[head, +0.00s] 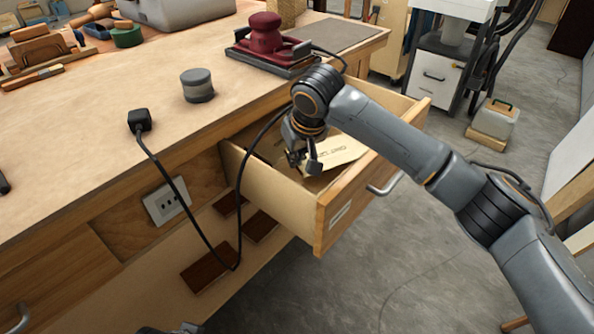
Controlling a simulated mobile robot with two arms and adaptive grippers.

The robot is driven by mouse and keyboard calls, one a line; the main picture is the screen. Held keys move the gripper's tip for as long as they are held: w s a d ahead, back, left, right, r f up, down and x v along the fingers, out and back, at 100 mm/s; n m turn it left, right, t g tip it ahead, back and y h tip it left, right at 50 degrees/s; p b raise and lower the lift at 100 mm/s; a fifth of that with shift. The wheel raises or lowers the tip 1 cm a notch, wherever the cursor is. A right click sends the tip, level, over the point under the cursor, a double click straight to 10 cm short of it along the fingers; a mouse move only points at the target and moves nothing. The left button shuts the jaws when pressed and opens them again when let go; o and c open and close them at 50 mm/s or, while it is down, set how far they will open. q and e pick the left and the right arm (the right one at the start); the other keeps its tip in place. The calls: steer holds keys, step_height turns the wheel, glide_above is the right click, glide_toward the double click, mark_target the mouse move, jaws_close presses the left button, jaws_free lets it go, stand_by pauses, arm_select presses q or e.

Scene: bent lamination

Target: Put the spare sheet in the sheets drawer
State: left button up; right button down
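The wooden drawer (322,222) under the bench is pulled out, with a label and metal handle on its front. A pale, cream sheet (343,152) with dark print lies inside it, at the drawer's far right part; my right arm hides some of it. My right gripper (304,163) points down into the drawer at the sheet's left edge. Its fingers look apart, with nothing clearly between them; I cannot tell whether they touch the sheet. A small dark part at the bottom edge seems to be my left gripper (170,329), mostly cut off.
A black cable runs from a plug (140,120) on the bench, hangs beside the drawer and rises to a red sander-like tool (266,40). A grey round container (197,84) stands on the bench. A socket (167,200) is on the bench front.

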steer(key=shift+f, duration=0.75)
step_height(320, 180, down, 3)
steer(key=shift+r+b, duration=0.1)
steer(key=shift+b, duration=0.35)
arm_select(q)
steer(key=shift+s+r, duration=0.25)
arm_select(e)
steer(key=c, duration=1.5)
jaws_free()
